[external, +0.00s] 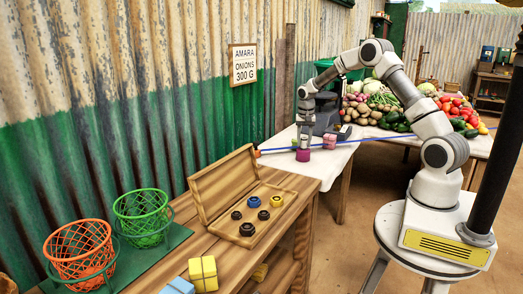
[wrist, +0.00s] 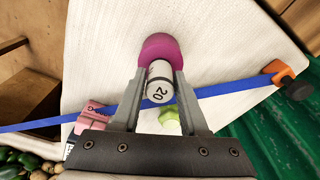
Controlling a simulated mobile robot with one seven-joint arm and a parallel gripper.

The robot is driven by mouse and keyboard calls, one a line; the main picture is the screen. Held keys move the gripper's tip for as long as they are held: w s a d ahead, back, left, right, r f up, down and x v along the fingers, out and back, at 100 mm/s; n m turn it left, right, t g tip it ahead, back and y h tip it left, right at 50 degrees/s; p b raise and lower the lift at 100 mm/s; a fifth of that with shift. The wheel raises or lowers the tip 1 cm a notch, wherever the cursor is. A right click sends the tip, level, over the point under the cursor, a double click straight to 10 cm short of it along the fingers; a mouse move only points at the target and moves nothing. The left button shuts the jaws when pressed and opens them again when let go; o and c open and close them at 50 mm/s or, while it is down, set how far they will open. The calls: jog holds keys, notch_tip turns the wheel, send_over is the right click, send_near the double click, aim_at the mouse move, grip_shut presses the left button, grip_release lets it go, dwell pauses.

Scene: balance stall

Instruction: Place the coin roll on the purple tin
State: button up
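The coin roll (wrist: 160,84) is a short white cylinder marked 20, seen end-on in the wrist view. It sits between the fingertips of my gripper (wrist: 161,76), which appear closed against its sides. The purple tin (wrist: 157,46) is just beyond the roll in the wrist view and is partly covered by it. Whether the roll touches the tin is hard to tell.
A blue bar (wrist: 235,87) crosses the white table (wrist: 225,50), with an orange clamp (wrist: 284,72) at one end. A pink object (wrist: 88,118) and a green one (wrist: 168,114) are close by. A dark scale-like box (external: 326,118) stands behind my gripper.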

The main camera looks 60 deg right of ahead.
jog(key=shift+o, duration=1.4)
jog(key=shift+r, duration=0.15)
